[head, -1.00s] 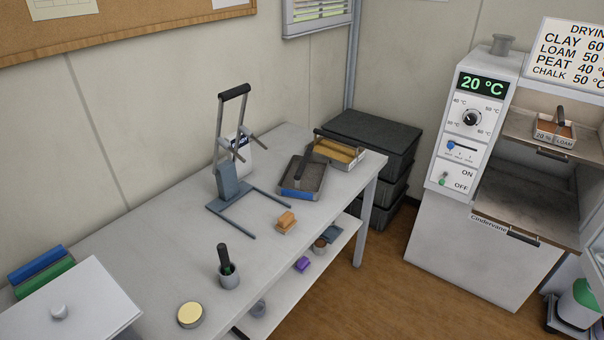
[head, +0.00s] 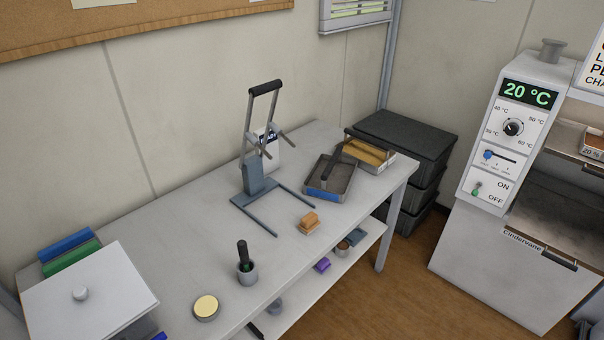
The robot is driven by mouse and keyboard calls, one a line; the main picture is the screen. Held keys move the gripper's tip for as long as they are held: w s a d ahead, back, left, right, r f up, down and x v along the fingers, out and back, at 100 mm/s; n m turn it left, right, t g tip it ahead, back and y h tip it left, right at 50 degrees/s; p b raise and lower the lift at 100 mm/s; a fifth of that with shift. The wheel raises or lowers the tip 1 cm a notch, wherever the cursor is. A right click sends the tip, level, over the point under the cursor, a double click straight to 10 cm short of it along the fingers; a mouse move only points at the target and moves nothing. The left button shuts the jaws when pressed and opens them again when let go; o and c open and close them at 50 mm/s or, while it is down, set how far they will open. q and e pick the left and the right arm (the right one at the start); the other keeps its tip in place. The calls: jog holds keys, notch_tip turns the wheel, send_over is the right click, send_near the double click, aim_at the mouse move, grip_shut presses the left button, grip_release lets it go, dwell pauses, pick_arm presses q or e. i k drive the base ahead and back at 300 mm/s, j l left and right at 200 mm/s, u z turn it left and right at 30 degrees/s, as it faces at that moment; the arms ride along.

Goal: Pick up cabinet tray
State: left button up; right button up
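A small tray (head: 590,153) with a "20 %" label sits on the upper shelf of the drying cabinet (head: 500,236), at the right edge of the head view. The picture edge cuts it off, so only its left part shows. Another tray (head: 379,167), with tan contents and a raised handle, stands at the far end of the white table. Neither of my grippers shows.
Black crates (head: 408,140) are stacked behind. Brown floor (head: 415,270) is open between table and cabinet.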

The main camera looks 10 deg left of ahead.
aim_at(331, 177)
jog(key=i+l+u, duration=0.15)
jog(key=l, duration=0.2)
jog(key=i+l+u, duration=0.35)
jog(key=l, duration=0.35)
jog(key=i+l+u, duration=0.15)
jog(key=l, duration=0.25)
